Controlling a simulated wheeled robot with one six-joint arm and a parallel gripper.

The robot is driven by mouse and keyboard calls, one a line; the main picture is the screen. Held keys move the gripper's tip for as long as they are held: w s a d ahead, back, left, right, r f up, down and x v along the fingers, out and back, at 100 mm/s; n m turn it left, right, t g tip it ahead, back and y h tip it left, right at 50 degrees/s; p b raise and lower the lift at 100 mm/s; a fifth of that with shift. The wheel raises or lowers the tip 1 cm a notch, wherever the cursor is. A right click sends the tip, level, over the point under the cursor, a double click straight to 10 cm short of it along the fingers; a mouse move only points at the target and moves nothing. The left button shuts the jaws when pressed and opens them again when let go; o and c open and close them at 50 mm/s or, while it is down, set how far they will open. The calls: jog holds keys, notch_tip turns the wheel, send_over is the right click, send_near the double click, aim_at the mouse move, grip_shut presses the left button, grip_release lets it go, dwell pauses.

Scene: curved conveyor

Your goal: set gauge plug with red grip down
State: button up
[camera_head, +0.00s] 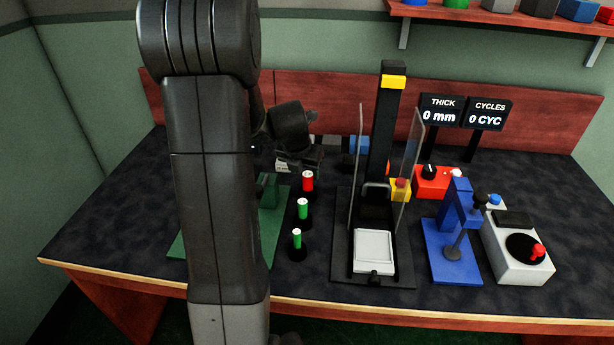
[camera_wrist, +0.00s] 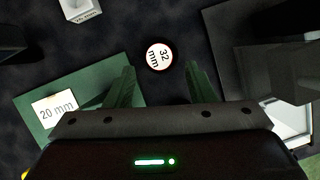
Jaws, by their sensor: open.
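The gauge plug with the red grip (camera_head: 308,181) stands upright in a black round base, at the back of a row of plugs. In the wrist view its round top, marked 32 mm (camera_wrist: 158,56), lies just ahead of the gap between my fingertips. My gripper (camera_wrist: 159,72) is open with nothing between its fingers. In the head view my gripper (camera_head: 301,160) hangs just behind and above the red plug, partly hidden by my own arm. I cannot tell how far the fingertips are from the plug.
Two plugs with green grips, one (camera_head: 303,209) and another (camera_head: 296,239), stand in front of the red one. A green fixture (camera_head: 272,230) is on the left. A press with clear guards (camera_head: 385,130) stands close on the right, then a blue stand (camera_head: 452,250) and a grey control box (camera_head: 517,252).

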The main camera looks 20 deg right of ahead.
jog(key=shift+v, duration=2.7)
